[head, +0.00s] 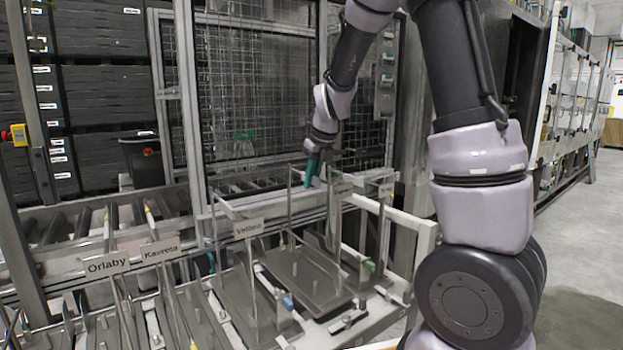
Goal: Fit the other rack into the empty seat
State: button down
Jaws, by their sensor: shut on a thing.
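My gripper (314,172), with teal fingers, is at the picture's middle, above the back of the row of seats. It is shut on a thin grey metal part, which looks like the top of a rack (290,215) with slim upright posts. Its lower end is hard to separate from the fixtures behind and below it. In front lies a flat grey seat plate (310,287) with short pegs and no rack standing on its near part. Another plate (240,305) lies left of it. I cannot tell for certain which seat is empty.
Name plates stand along the row: Orlaby (107,265), Kavreta (161,251), and one that seems to read Vellinn (248,228). Thin upright rods rise between seats. A wire mesh guard (245,100) stands behind a roller conveyor (60,232). Open floor (585,230) is at right.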

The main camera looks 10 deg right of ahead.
jog(key=shift+f, duration=0.1)
dwell(0.4)
jog(key=shift+f, duration=1.25)
jog(key=c, duration=0.9)
grip_release()
jog(key=shift+o, duration=0.2)
jog(key=shift+f, duration=0.15)
